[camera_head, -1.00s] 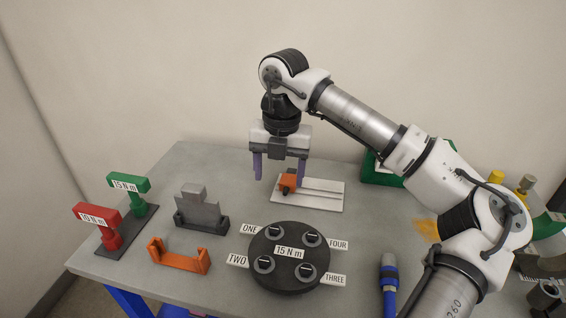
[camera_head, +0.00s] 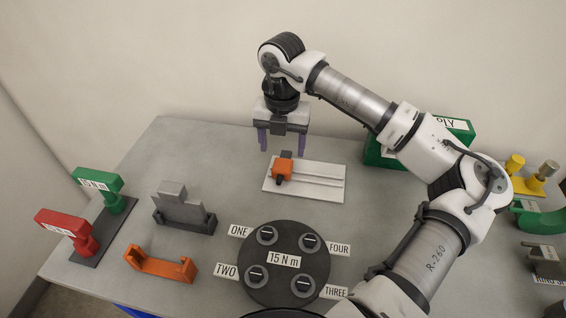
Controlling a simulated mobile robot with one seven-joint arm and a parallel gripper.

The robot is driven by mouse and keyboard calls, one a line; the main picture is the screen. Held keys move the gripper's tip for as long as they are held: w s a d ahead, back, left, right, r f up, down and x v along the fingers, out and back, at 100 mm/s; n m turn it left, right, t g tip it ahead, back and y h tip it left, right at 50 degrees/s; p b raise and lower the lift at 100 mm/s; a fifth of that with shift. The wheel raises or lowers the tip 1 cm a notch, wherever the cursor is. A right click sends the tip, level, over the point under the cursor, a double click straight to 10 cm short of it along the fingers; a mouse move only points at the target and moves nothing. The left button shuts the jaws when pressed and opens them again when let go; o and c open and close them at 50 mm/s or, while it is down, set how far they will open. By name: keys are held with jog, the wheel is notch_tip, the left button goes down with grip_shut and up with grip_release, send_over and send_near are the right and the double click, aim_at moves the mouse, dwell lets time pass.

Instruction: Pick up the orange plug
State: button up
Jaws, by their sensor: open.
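The orange plug (camera_head: 283,169) is a small orange block with a dark part at its front. It sits at the left end of a white plate (camera_head: 321,183) with grooves, on the grey table. My gripper (camera_head: 281,146) points down with two purple fingers spread apart, empty. In the picture it appears just above and behind the plug. Its exact height and depth over the plug I cannot tell.
A black disc (camera_head: 318,264) with labelled bolts stands in front on the table (camera_head: 217,160). Red (camera_head: 63,227) and green (camera_head: 98,185) tools, a grey block (camera_head: 181,206) and an orange bracket (camera_head: 160,265) stand left. A green box (camera_head: 384,150) is behind my arm.

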aim_at(283, 163)
jog(key=shift+w+d+f+p, duration=0.15)
jog(key=shift+f+p, duration=0.5)
jog(key=shift+f, duration=1.05)
jog(key=shift+w+a+f+p, duration=0.15)
jog(key=shift+f+p, duration=0.5)
jog(key=shift+f, duration=1.05)
jog(key=shift+d, duration=0.1)
jog(key=shift+c, duration=0.5)
jog(key=c, duration=1)
jog(key=shift+r, duration=0.15)
